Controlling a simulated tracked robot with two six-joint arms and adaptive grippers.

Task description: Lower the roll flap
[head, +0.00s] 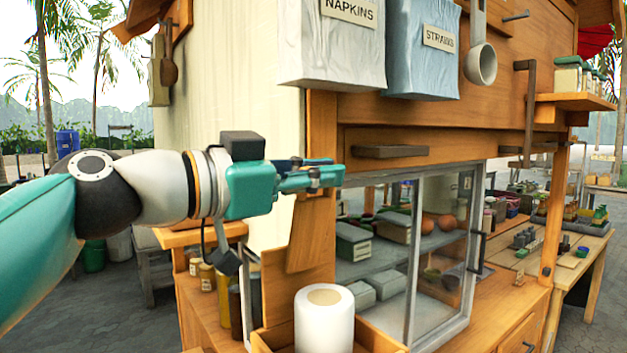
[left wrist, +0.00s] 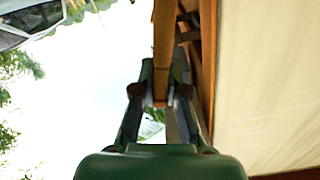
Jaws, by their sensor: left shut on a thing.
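My left gripper (head: 333,176) reaches in from the left to the stall's front corner, in front of the wooden post (head: 321,125). In the left wrist view its fingers (left wrist: 162,95) are closed around the lower end of a narrow wooden strip (left wrist: 162,45). In the head view the fingers hide most of the held part. I cannot tell for certain which part is the roll flap. A wooden panel with a dark bar handle (head: 390,152) spans the front, above the glass case. My right gripper is not in view.
A glass-fronted case (head: 410,250) with boxes and pots stands below. A white cylinder (head: 324,320) stands in a wooden tray at the front. Napkin (head: 333,60) and straw (head: 422,70) bags and a ladle (head: 480,62) hang above. The pale side wall (head: 225,100) is close behind my left gripper.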

